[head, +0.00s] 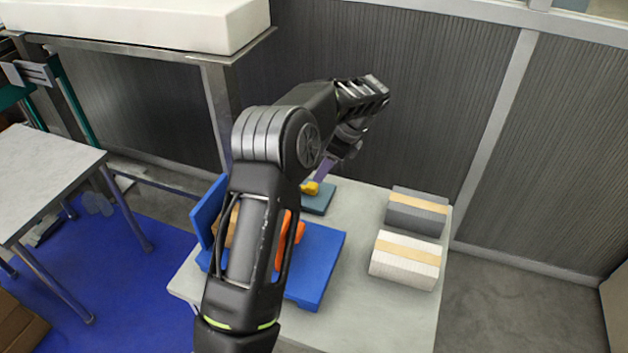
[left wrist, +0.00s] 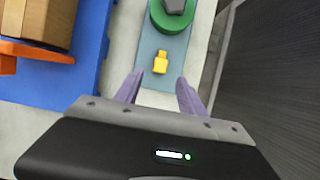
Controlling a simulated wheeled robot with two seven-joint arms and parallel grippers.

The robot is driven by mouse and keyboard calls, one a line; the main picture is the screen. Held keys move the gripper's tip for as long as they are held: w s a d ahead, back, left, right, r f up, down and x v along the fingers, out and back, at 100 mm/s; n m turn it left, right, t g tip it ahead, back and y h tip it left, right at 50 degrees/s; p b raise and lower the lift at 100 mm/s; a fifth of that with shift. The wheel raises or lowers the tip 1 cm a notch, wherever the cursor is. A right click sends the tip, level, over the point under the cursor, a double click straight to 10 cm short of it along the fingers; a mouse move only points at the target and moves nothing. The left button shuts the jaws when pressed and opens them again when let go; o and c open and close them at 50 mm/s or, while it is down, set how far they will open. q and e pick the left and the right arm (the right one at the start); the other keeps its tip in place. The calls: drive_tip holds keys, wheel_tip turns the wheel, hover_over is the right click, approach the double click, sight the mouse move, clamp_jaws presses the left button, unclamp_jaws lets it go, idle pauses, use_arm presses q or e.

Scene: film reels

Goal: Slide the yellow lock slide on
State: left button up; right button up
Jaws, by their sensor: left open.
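The yellow lock slide (left wrist: 160,64) lies on a blue-grey mat (left wrist: 150,42) in the left wrist view, beside a green round part (left wrist: 172,18) with a dark piece on top. In the head view the yellow slide (head: 310,188) shows just past my arm, at the edge of the mat (head: 318,202). My left gripper (left wrist: 160,92) is open and empty, its purple fingers apart and pointing toward the slide. In the head view the left gripper (head: 326,170) hangs above the mat. My arm hides the green part there. My right gripper is not in view.
A blue stand (head: 325,262) with an orange part (head: 290,236) and a cardboard box (left wrist: 38,20) is left of the mat. Grey boxes (head: 416,214) and white boxes (head: 404,262) stand on the table's right. A dark ribbed wall (head: 430,90) rises close behind the table.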

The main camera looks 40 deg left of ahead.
sight(312, 185)
use_arm(q)
drive_tip(key=shift+p+x, duration=0.65)
drive_tip(key=shift+x, duration=3.3)
clamp_jaws()
